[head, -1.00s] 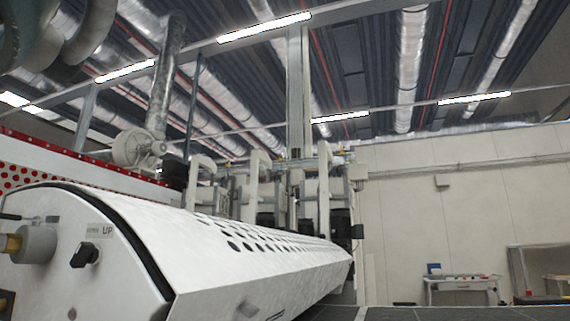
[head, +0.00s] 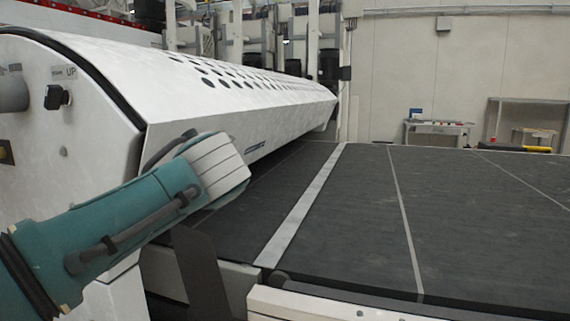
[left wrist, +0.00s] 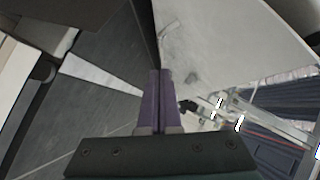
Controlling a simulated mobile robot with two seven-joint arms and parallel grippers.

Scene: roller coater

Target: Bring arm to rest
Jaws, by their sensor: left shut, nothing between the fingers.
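My left arm (head: 120,225) reaches in from the lower left of the head view, in front of the white machine. Its pale wrist end (head: 222,165) is near the machine's lower front edge; my left gripper itself is not clearly seen there. In the left wrist view my left gripper (left wrist: 160,73) shows two purple fingers pressed together with nothing between them. My right gripper is in neither view.
The white roller coater cover (head: 235,90) with dark holes stands left, its black knob (head: 57,97) on the end panel. A wide dark conveyor belt (head: 350,210) with pale lines lies clear to the right. A small table (head: 437,130) stands by the far wall.

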